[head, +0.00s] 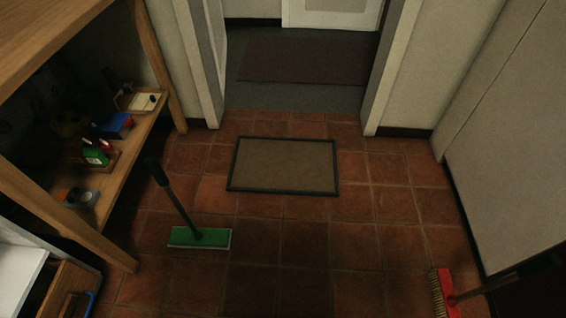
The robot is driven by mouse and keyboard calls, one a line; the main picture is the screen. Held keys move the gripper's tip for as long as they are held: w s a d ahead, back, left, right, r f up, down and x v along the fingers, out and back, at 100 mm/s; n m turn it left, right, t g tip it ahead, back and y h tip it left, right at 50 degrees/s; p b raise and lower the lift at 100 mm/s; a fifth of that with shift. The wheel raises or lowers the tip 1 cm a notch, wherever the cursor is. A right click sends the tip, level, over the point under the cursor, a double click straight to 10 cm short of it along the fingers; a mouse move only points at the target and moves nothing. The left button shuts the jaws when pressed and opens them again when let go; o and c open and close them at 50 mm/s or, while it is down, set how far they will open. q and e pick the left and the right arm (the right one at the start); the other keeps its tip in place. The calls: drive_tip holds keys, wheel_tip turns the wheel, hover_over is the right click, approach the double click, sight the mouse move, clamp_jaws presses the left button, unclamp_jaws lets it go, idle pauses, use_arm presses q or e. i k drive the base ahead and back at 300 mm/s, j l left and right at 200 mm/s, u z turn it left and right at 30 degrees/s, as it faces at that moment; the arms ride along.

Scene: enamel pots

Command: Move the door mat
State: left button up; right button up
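A door mat (284,166) lies flat on the tiled floor in the head view, just in front of the open doorway. It has a tan middle and a dark border. Its whole outline shows and nothing lies on it. Neither of my grippers shows in the head view. A second, dark reddish-brown mat or rug (305,60) lies on the grey floor beyond the doorway.
A green-headed mop or broom (199,237) stands front left of the mat. A red brush (443,292) is at the lower right. Wooden shelves (120,160) with small items line the left, a pale cabinet (515,150) the right. Tiles around the mat are clear.

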sight(306, 167)
drive_tip(key=i+l, duration=0.1)
drive_tip(key=i, duration=0.8)
drive_tip(key=i+l, duration=0.15)
drive_tip(key=i, duration=0.75)
drive_tip(key=j+u, duration=0.05)
